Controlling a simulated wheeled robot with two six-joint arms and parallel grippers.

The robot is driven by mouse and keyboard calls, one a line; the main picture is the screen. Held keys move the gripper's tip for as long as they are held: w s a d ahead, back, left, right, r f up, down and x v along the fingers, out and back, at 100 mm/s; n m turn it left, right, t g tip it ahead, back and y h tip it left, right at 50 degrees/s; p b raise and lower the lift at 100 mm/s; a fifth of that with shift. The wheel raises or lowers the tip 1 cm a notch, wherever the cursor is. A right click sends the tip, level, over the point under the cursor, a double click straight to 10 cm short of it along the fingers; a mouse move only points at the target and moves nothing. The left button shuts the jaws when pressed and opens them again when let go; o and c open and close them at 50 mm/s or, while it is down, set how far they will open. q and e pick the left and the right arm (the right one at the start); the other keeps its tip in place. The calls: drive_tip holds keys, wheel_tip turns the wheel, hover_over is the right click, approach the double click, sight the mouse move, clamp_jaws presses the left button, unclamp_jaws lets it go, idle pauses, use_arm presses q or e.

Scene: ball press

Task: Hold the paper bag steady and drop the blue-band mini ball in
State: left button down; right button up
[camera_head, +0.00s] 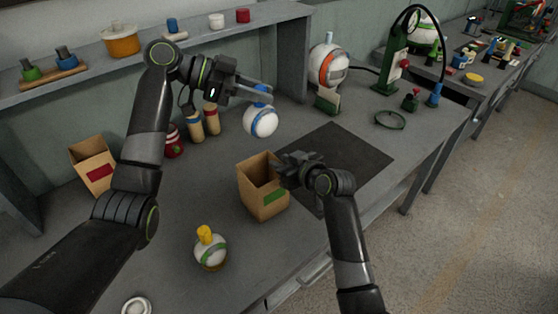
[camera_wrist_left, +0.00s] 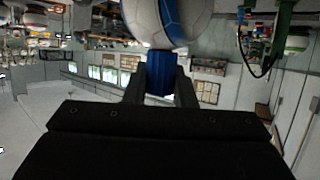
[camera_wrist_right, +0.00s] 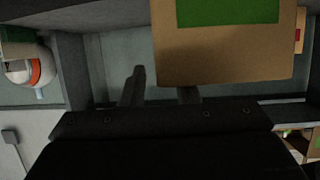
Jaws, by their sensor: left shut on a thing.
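The blue-band mini ball (camera_head: 260,122) is white with blue bands and a blue cap. The cap shows between the fingers (camera_wrist_left: 160,85) in the left wrist view. The brown paper bag (camera_head: 256,198) with a green label stands upright, its top open. My right gripper (camera_head: 288,163) is at the bag's right rim. In the right wrist view its fingers (camera_wrist_right: 162,88) are apart beside the bag (camera_wrist_right: 225,68), one partly hidden by it.
A second bag with a red label (camera_head: 88,153) stands at left. A yellow-capped ball (camera_head: 210,250) sits at the front. Several pins (camera_head: 203,122) stand behind. An orange-band ball (camera_head: 327,65) is on a stand. A dark mat (camera_head: 345,155) lies right of the bag, mostly bare.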

drive_tip(key=shift+x, duration=1)
clamp_jaws()
